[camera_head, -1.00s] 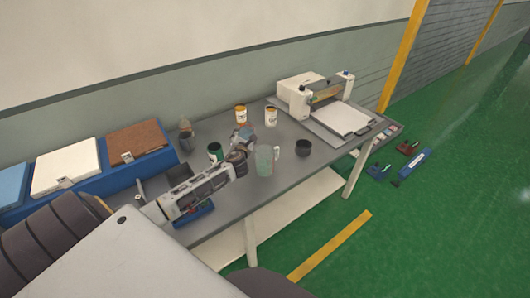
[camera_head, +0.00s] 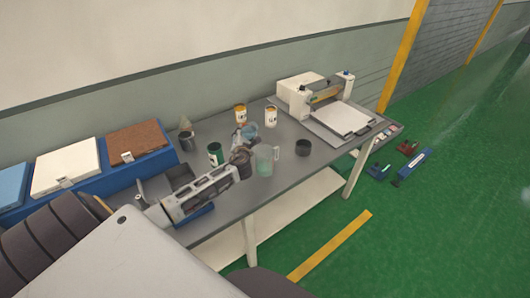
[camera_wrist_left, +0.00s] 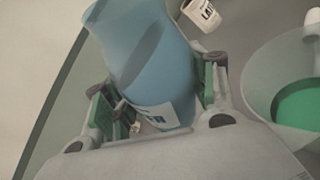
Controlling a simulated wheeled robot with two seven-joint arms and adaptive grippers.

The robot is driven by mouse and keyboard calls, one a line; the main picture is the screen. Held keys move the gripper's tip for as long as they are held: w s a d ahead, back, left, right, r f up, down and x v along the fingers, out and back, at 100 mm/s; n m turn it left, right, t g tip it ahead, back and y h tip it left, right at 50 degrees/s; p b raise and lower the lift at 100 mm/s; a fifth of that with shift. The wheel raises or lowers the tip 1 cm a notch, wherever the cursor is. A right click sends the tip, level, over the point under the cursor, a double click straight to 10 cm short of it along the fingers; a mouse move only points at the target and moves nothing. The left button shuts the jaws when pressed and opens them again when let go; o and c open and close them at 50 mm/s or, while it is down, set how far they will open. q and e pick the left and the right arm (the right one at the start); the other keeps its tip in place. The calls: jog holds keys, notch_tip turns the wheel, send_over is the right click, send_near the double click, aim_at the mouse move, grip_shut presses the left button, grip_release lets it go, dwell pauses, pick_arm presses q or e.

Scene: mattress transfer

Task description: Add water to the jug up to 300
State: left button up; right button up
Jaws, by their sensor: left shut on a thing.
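The clear jug (camera_head: 264,162), with a handle on its right, stands upright on the grey table just right of my left gripper (camera_head: 245,144). In the left wrist view, the wide open mouth of the jug (camera_wrist_left: 262,72) fills the right side, with a green patch at its bottom. My left gripper (camera_wrist_left: 160,105) is shut on a blue vessel (camera_wrist_left: 150,65) with a white label. The blue vessel also shows in the head view (camera_head: 251,131), partly hidden by the gripper, close beside the jug. Its contents and the jug's marks are not readable. My right gripper is not in view.
A green can (camera_head: 215,154) is left of the gripper; two labelled cans (camera_head: 240,114) (camera_head: 271,117) stand behind. A white machine (camera_head: 305,95) occupies the table's right end. Blue boxes (camera_head: 165,163) are at left.

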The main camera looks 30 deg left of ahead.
pick_arm(q)
jog(key=shift+a+f+m+t+y, duration=0.1)
jog(key=shift+f+m+t+y, duration=0.2)
jog(key=shift+f+m, duration=0.5)
dwell(0.9)
jog(key=shift+a+r+m+y, duration=0.2)
jog(key=shift+r+m+y, duration=0.1)
jog(key=shift+r+m, duration=0.25)
dwell(1.1)
jog(key=shift+a+f+m+t, duration=0.1)
jog(key=shift+f+m+t, duration=0.1)
jog(key=shift+m+t, duration=0.25)
dwell(0.3)
jog(key=shift+a+f+m+t+y+b, duration=0.15)
jog(key=shift+m+t+b, duration=0.1)
jog(key=shift+m+b, duration=0.6)
jog(key=shift+d+f+m+t+y+b, duration=0.15)
jog(key=shift+m+b, duration=0.3)
jog(key=shift+b, duration=0.7)
dwell(0.6)
jog(key=shift+r+m+p, duration=0.3)
dwell(0.9)
